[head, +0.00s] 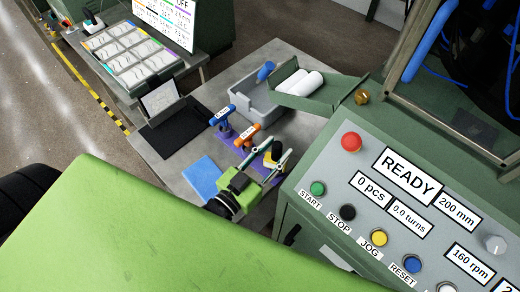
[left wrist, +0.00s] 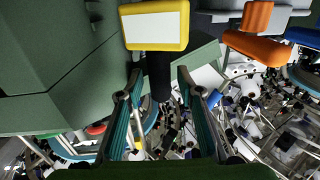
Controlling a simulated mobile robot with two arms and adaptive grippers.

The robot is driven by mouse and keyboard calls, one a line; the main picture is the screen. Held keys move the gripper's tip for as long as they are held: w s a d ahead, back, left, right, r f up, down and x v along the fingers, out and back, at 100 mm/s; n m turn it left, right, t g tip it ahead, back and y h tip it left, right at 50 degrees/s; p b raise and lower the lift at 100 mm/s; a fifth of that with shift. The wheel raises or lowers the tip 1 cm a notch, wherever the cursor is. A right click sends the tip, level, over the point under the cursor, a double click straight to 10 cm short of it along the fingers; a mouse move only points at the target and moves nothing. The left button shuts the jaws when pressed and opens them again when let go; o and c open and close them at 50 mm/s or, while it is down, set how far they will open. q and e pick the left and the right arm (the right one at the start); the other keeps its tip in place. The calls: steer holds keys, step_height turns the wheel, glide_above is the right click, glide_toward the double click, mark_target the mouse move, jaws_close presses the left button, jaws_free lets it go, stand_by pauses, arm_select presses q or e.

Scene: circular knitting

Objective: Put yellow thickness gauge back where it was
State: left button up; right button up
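The yellow thickness gauge (head: 271,159), with a black stem, stands on a purple mat at the front of the grey table in the head view. In the left wrist view the yellow gauge (left wrist: 156,25) is at the top, its pale face framed in yellow. Its black stem hangs into the gap between the fingertips. My left gripper (head: 270,149) is open around or just short of the gauge; I see no finger touching it. It also shows open in the left wrist view (left wrist: 158,76). My right gripper is not in view.
An orange gauge (head: 247,135) and a blue gauge (head: 222,119) stand close by. A blue pad (head: 205,177) lies left of my gripper. A grey bin (head: 250,96) and a green tray with white rolls (head: 304,84) are behind. The control panel (head: 405,215) borders the right.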

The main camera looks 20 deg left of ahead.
arm_select(q)
steer(key=b+v, duration=0.2)
steer(key=v, duration=0.9)
steer(key=shift+a, duration=0.1)
